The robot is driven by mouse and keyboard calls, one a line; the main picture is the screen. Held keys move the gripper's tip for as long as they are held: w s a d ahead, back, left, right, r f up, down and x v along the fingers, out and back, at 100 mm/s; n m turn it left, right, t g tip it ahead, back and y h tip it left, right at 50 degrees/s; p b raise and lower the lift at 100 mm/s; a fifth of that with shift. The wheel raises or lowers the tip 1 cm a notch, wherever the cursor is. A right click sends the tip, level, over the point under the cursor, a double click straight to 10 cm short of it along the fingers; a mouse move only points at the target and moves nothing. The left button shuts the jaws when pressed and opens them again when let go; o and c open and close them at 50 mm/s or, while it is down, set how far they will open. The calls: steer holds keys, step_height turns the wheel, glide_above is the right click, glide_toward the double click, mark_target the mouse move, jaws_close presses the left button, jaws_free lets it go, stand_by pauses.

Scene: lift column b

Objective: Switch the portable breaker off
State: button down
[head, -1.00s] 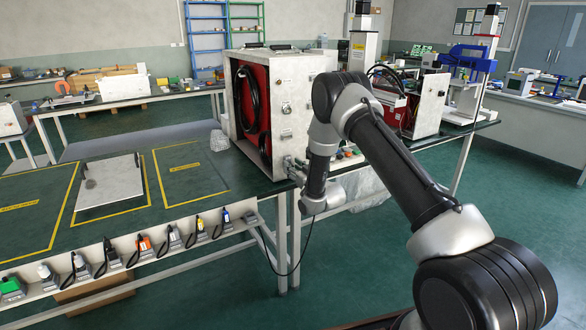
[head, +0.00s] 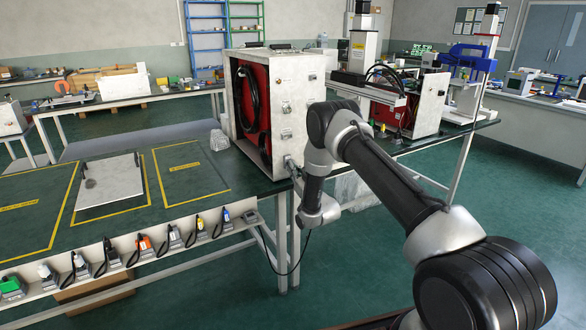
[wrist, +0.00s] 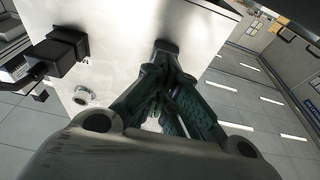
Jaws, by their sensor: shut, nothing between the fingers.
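A scuffed light-grey metal box (head: 291,95) with a red open side and a coiled black cable stands at the bench's right end. I take it for the portable breaker, though no label is readable. Its right-hand face carries small fittings. The wrist view shows a pale panel (wrist: 125,25) with a black block-like fitting (wrist: 68,46) and a round silver fitting (wrist: 84,96). My gripper (wrist: 166,62) is shut and empty, its tips close to this panel beside a dark patch. I cannot tell whether they touch. In the head view my gripper (head: 292,166) is small, near the box's lower corner.
The bench (head: 215,160) has yellow-marked areas and a white plate (head: 110,180). Several small devices line its front shelf (head: 150,262). A clear crumpled object (head: 219,140) lies left of the box. Equipment including a red-sided unit (head: 425,115) stands behind my arm.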

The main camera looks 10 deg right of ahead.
steer(key=c, duration=1.9)
jaws_free()
steer(key=shift+c, duration=0.2)
steer(key=o, duration=0.5)
steer(key=v, duration=1.2)
